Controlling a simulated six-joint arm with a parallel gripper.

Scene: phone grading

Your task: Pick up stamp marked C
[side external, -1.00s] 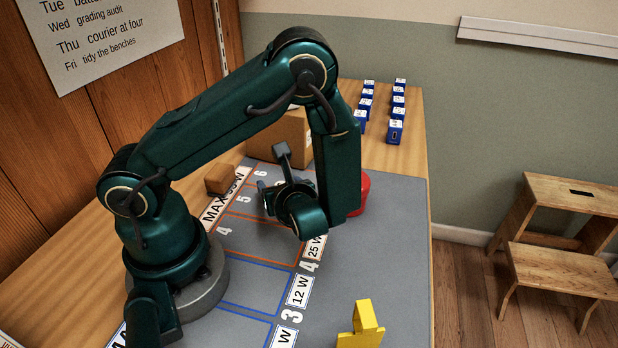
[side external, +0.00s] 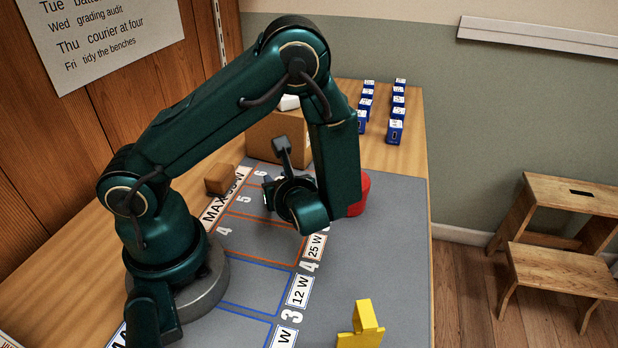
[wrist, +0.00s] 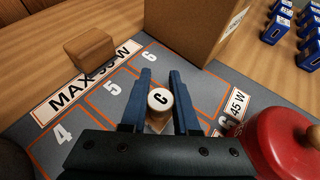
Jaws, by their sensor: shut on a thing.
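The stamp marked C (wrist: 160,99) is a short, white, round-topped piece with a black letter C on top. In the wrist view it stands between the two blue fingers of my gripper (wrist: 158,88), which is shut on it. A pale part shows below its white top. In the side view my gripper (side external: 267,194) is over the grid near the cells marked 5 and 6. The stamp is hidden there behind my wrist, and I cannot tell its height above the mat.
A cardboard box (side external: 262,136) and a small brown block (side external: 220,179) stand behind the grid. A red object with a wooden knob (wrist: 284,143) is close on the right. Several blue blocks (side external: 395,132) stand at the back right. A yellow piece (side external: 362,327) stands at the front.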

